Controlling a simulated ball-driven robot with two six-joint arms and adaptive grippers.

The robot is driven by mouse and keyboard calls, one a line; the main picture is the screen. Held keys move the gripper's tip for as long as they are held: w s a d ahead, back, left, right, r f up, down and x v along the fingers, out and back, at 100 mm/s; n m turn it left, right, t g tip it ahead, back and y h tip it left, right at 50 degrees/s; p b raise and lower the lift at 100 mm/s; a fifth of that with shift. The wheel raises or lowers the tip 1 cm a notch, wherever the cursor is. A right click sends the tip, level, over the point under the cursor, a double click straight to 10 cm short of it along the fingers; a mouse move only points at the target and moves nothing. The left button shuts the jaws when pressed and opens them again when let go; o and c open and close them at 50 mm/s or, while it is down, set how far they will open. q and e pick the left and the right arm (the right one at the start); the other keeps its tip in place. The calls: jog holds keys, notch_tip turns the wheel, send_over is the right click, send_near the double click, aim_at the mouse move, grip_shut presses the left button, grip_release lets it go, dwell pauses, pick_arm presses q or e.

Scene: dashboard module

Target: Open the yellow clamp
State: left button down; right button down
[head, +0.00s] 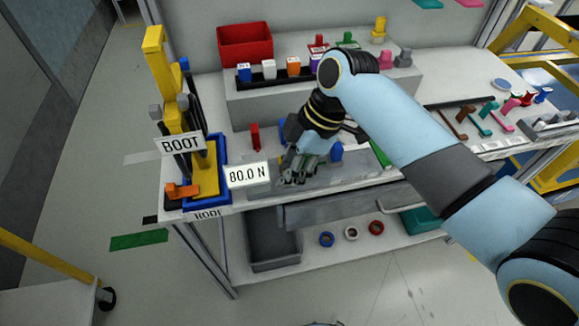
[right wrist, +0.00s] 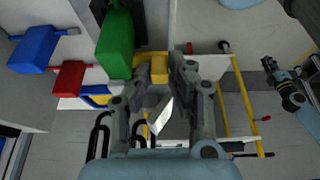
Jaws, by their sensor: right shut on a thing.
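My right gripper (head: 298,172) is low over the front of the bench, just right of the "80.0 N" sign. In the right wrist view its fingers (right wrist: 163,72) are shut on a yellow block-shaped piece, which looks like part of the yellow clamp (right wrist: 158,73). A pale pointed piece shows just below it between the fingers. In the head view the gripper hides most of the clamp, so I cannot tell how far it is open. A small light-blue and dark arm end, apparently my left gripper (right wrist: 270,66), shows at the right of the wrist view; its jaws are unclear.
The "80.0 N" sign (head: 248,175) stands close left of the gripper. The yellow "BOOT" fixture (head: 157,62) rises further left. A green block (right wrist: 115,45) is close beside the fingers. A red bin (head: 245,42) and colored blocks stand on the raised shelf behind.

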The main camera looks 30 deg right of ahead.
jog(key=shift+w+d+r+g+y+p, duration=0.15)
jog(key=shift+w+r+g+y+p, duration=0.2)
jog(key=shift+r+g+p, duration=0.5)
jog(key=shift+w+d+m+g+p, duration=0.1)
jog(key=shift+w+m+g+p, duration=0.3)
jog(key=shift+g, duration=0.25)
jog(key=shift+w+d+r+g+y, duration=0.1)
jog(key=shift+w+r+g+y, duration=0.2)
jog(key=shift+g, duration=0.3)
jog(key=shift+w+d+r+m+g+y+b, duration=0.15)
jog(key=shift+w+g+y+b, duration=0.1)
jog(key=shift+g+b, duration=0.3)
jog(key=shift+w+a+r+m+g+y+b, duration=0.1)
jog(key=shift+w+m+g+y+b, duration=0.1)
jog(key=shift+g+b, duration=0.3)
jog(key=c, duration=1.2)
grip_release()
jog(key=shift+c, duration=0.2)
